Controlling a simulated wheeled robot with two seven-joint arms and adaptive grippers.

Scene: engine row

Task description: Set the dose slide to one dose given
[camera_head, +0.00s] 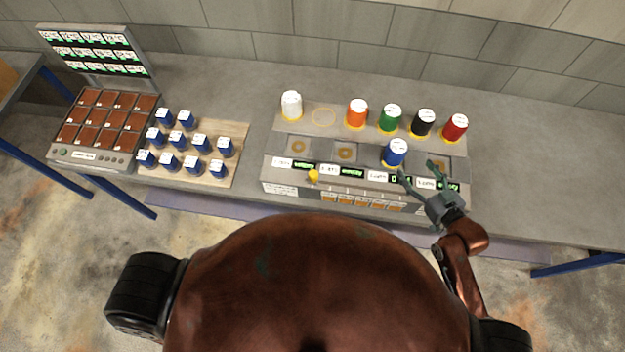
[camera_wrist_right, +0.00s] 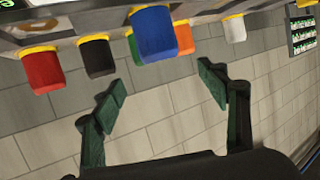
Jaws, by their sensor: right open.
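A yellow knob (camera_head: 313,176), which looks like the dose slide's handle, sits toward the left of the front face of the grey dosing station (camera_head: 290,190). A blue canister (camera_head: 397,152) stands upright in a front-row place of the station; it also shows in the wrist view (camera_wrist_right: 153,32). My right gripper (camera_head: 418,173) is open and empty, at the station's front right, just right of the blue canister. In the wrist view its two dark green fingers (camera_wrist_right: 162,82) are spread apart with nothing between them. My left gripper is not in view.
White (camera_head: 291,105), orange (camera_head: 357,113), green (camera_head: 390,118), black (camera_head: 423,123) and red (camera_head: 456,127) canisters stand along the station's back row. Several small blue-and-white containers stand on a wooden board (camera_head: 238,130) at left, beside a panel (camera_head: 70,155) of brown squares. The bench's right end is bare.

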